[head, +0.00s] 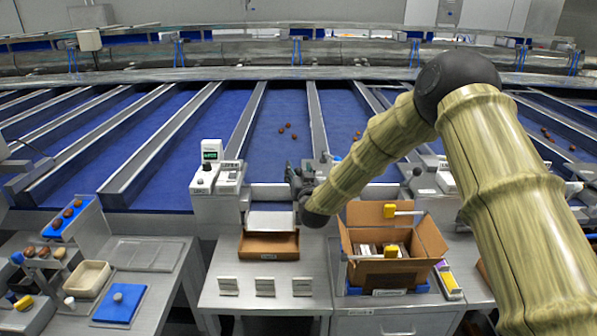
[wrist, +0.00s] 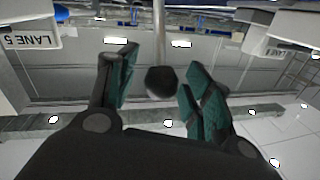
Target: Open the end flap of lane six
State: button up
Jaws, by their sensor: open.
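My gripper (head: 303,177) is at the ends of the blue lanes in the head view, just above the small tables. In the wrist view its two teal fingers (wrist: 160,88) are apart. A dark round knob (wrist: 163,82) shows between the fingertips, in front of a grey metal panel (wrist: 75,80); I cannot tell whether the fingers touch it. A "LANE 5" label (wrist: 28,40) shows at the upper left of the wrist view. No lane six label is readable, and my arm hides part of the lane ends in the head view.
A shallow brown tray (head: 269,256) sits on the table below my gripper. An open cardboard box (head: 388,271) stands to its right, under my arm. A white device (head: 213,182) stands left of my gripper. Several dates lie on the blue belts (head: 280,150).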

jog(key=shift+c, duration=0.4)
grip_shut()
